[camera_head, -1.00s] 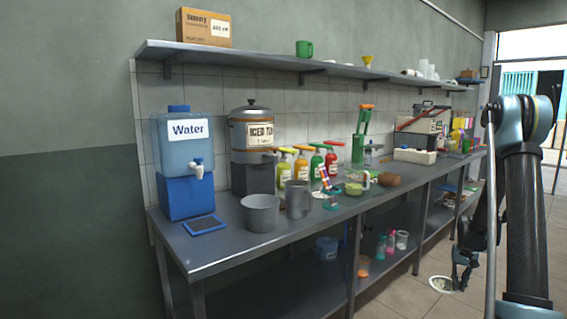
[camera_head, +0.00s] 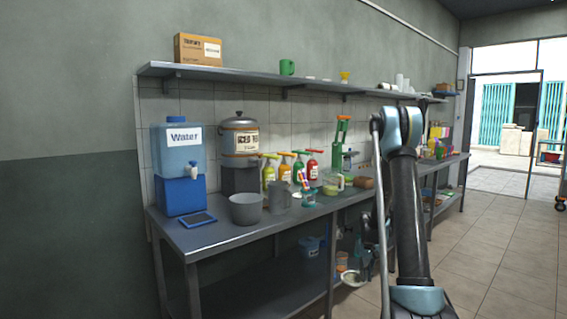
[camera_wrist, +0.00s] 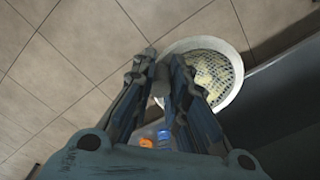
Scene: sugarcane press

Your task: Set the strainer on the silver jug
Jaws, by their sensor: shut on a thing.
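The silver jug (camera_head: 279,198) stands upright on the counter, to the left of the strainer and higher in the picture. Nothing visible sits on its top.
A grey pot (camera_head: 246,209) stands left of the jug. A water dispenser (camera_head: 180,165), an iced tea urn (camera_head: 240,140) and several syrup bottles (camera_head: 285,171) stand behind. The steel counter (camera_head: 225,237) has a clear front edge. Tiled floor (camera_head: 490,250) is open at right.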

